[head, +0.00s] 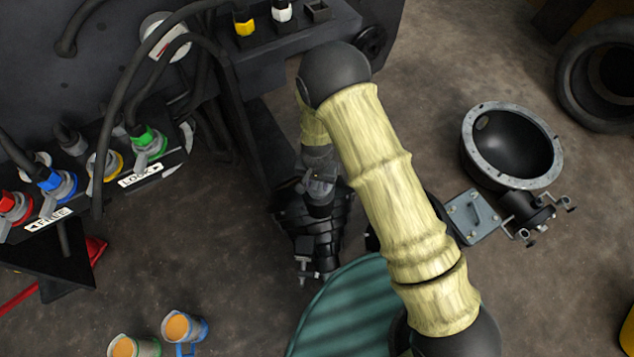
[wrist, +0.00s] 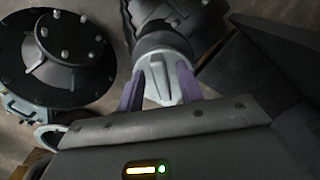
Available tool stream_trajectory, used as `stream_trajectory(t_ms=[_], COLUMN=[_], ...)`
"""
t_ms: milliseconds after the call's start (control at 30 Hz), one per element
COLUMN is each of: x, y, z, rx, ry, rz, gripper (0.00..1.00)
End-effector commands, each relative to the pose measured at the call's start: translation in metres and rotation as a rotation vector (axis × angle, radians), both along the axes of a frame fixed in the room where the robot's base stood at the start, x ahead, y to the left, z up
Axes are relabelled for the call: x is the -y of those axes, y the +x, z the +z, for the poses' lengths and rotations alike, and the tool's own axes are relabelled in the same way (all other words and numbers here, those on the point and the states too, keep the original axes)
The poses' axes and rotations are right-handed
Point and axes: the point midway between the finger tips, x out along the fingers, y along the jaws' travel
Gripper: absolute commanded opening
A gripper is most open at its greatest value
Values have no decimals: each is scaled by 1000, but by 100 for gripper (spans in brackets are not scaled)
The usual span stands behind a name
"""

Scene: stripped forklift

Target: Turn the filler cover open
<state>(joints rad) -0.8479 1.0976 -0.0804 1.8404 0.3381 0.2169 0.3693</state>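The filler cover (wrist: 168,84) is a light grey, ribbed cap in the upper middle of the wrist view, on the end of a dark, round neck. My gripper (wrist: 160,76) has its two purple-grey fingers on opposite sides of the cap, and they appear to touch it. The gripper looks shut on the cover. In the head view my arm reaches down to a dark assembly (head: 311,228) beside the forklift body. The cap and fingertips cannot be made out clearly there.
A black bolted flange (wrist: 68,58) stands left of the cover. Dark panels (wrist: 275,55) lie close on the right. In the head view, a connector panel (head: 125,170) with hoses is left, two mugs (head: 182,327) lower left, a black bowl housing (head: 512,140) right.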

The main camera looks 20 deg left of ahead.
Motion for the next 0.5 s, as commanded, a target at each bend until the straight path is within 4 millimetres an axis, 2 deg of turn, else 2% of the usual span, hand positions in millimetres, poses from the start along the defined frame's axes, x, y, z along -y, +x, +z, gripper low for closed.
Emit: stream_trajectory(t_ms=[233, 267, 433, 500], x=[0, 0, 0, 0], y=[0, 0, 0, 0], z=[0, 0, 0, 0], rx=[0, 0, 0, 0], ry=[1, 1, 0, 1], rz=[0, 0, 0, 0], gripper=[36, 32, 0, 0])
